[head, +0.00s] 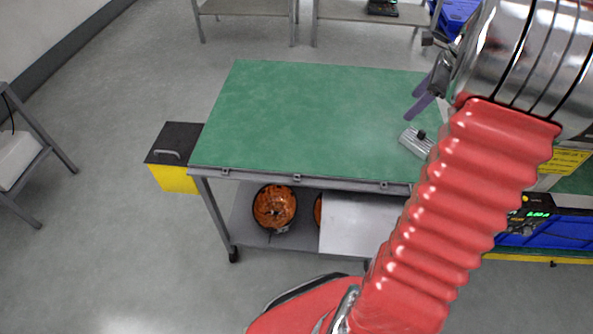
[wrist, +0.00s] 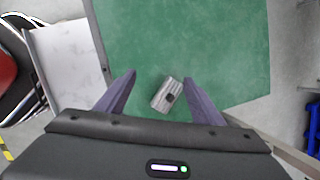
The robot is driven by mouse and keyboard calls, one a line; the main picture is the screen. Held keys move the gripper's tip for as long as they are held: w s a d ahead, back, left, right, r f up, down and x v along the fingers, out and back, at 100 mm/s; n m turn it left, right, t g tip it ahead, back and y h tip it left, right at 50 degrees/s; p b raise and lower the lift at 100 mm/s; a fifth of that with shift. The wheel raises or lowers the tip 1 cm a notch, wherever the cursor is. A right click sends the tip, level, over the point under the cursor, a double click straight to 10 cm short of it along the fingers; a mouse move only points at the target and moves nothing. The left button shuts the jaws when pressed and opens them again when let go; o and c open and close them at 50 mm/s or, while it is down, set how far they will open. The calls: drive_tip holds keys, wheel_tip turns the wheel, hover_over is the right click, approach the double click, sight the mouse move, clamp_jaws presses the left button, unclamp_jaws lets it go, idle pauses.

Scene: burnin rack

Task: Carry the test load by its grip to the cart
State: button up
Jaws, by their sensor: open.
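My gripper (head: 413,103) is open and empty. Its fingers are spread either side of the load in the wrist view (wrist: 160,78); in the head view they appear above and just behind it. The gap between fingers and load is hard to judge. My red arm partly hides the right side of the table.
A yellow box with a black lid (head: 175,143) stands at the table's left. Orange coils (head: 274,207) and a white panel (head: 355,222) sit on the lower shelf. A blue bin (head: 560,228) and lit device are at right. The left of the green top is clear.

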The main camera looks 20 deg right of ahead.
drive_tip(key=a+r+n, duration=0.4)
drive_tip(key=a+n, duration=0.2)
drive_tip(key=a, duration=0.6)
drive_tip(key=a+r+n, duration=0.3)
drive_tip(key=a+n, duration=0.3)
drive_tip(key=a, duration=0.6)
drive_tip(key=s+a+f+n+t, duration=0.1)
drive_tip(key=s+a+n, duration=1.2)
drive_tip(key=a+n, duration=0.3)
drive_tip(key=shift+s+a+f+t+h, duration=0.2)
drive_tip(key=shift+a+t+h, duration=0.2)
drive_tip(key=shift+a, duration=0.3)
drive_tip(key=shift+c, duration=0.2)
